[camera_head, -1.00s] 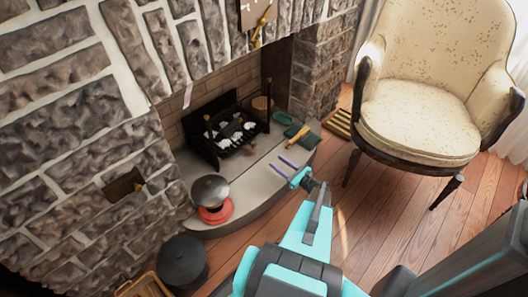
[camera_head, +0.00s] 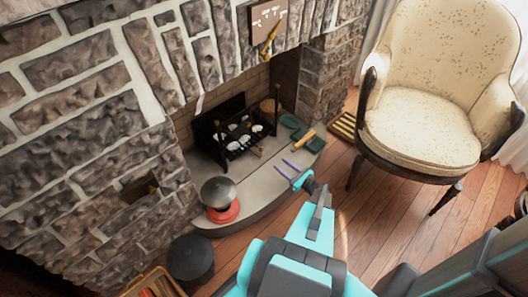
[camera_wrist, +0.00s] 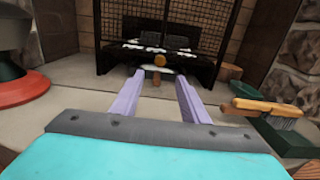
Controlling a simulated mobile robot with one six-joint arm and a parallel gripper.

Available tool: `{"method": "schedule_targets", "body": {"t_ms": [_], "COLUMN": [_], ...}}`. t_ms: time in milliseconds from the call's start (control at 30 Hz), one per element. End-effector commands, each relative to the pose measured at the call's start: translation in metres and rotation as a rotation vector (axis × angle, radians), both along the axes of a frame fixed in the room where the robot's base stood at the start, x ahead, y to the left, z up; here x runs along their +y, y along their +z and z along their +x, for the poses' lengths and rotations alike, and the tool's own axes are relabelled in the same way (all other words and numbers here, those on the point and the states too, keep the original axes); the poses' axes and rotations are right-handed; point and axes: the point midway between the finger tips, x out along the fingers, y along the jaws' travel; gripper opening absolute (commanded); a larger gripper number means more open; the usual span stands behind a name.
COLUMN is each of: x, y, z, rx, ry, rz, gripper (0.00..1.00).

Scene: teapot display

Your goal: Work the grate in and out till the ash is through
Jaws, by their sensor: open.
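The black fire grate (camera_head: 238,138) stands in the fireplace, with white ash patches (camera_head: 232,146) among its dark bars. In the wrist view the grate (camera_wrist: 155,58) is straight ahead, with white ash along its bars. My gripper (camera_head: 291,167) is over the hearth in front of the grate. In the wrist view my gripper (camera_wrist: 158,85) has its two lilac fingers apart, with the knob beyond and between them. Nothing is held. The space under the grate is mostly hidden.
A wooden-handled brush (camera_wrist: 265,109) and a green pan (camera_wrist: 285,137) lie to the right. A black-topped pot with a red base (camera_head: 220,201) stands at left on the stone hearth (camera_head: 255,185). The dark lidded bucket (camera_head: 190,258) and cream armchair (camera_head: 415,125) flank open wooden floor.

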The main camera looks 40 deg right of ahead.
Motion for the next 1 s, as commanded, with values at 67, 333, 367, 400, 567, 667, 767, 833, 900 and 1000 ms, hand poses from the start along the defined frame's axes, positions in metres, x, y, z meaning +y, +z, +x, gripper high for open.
{"method": "schedule_targets", "body": {"t_ms": [67,333,367,400,567,667,767,833,900,1000], "x": [0.0,0.0,0.0,0.0,0.0,0.0,0.0,0.0,0.0,0.0], "y": [0.0,-0.001,-0.001,-0.001,-0.001,-0.001,-0.001,-0.001,-0.001,-0.001], "z": [0.001,0.019,0.022,0.027,0.05,0.064,0.079,0.088,0.099,0.112], "rx": [0.0,0.0,0.0,0.001,0.0,-0.001,0.0,0.0,-0.001,0.0], "ry": [0.0,0.002,0.002,0.002,0.002,0.002,0.002,0.002,0.002,0.002], "rz": [0.0,0.0,0.0,0.0,-0.001,-0.001,0.0,0.0,0.0,0.0], "gripper": [0.41,0.41,0.41,0.41,0.41,0.41,0.41,0.41,0.41,0.41]}}
